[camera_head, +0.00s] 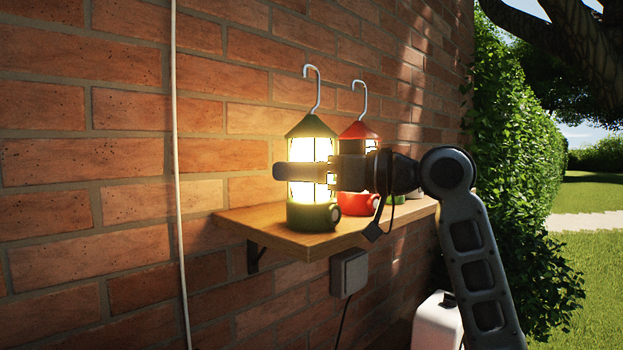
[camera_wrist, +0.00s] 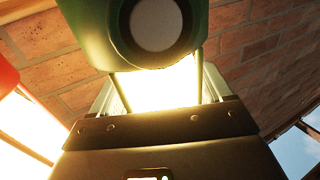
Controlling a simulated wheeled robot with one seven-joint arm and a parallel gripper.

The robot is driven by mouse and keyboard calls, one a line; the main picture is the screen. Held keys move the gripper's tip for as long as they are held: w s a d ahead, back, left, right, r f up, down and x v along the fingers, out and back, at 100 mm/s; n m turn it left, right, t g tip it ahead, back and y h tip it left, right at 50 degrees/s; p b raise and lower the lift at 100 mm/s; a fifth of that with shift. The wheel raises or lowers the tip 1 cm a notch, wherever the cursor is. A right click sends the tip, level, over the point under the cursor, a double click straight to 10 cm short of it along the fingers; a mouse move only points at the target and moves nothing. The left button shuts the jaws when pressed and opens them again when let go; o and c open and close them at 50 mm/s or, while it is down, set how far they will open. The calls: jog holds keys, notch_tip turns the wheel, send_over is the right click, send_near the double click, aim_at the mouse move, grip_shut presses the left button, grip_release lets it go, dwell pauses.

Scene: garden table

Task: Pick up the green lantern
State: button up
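The green lantern (camera_head: 314,217) stands upright and lit at the near end of the wooden shelf (camera_head: 262,226). It has a green cap, a green base with a round knob, and a metal hook on top. My gripper (camera_head: 305,172) is level with its glowing glass, with one finger across the front. In the wrist view, the glowing glass lies between the two fingers of my gripper (camera_wrist: 160,88), and the green base with its round pale knob (camera_wrist: 156,24) fills the top. The glare hides whether the fingers press on the glass.
A red lantern (camera_head: 357,204), also lit, stands close behind to the right, partly hidden by my gripper; its edge shows in the wrist view (camera_wrist: 12,112). The brick wall (camera_head: 90,170) runs along the shelf. A grey box (camera_head: 349,272) hangs below. A hedge (camera_head: 525,170) is to the right.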

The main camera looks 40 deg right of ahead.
jog(key=c, duration=0.8)
jog(key=shift+c, duration=0.2)
jog(key=shift+r, duration=0.1)
notch_tip(320, 180, up, 10)
jog(key=shift+f+b, duration=0.1)
jog(key=shift+b, duration=0.4)
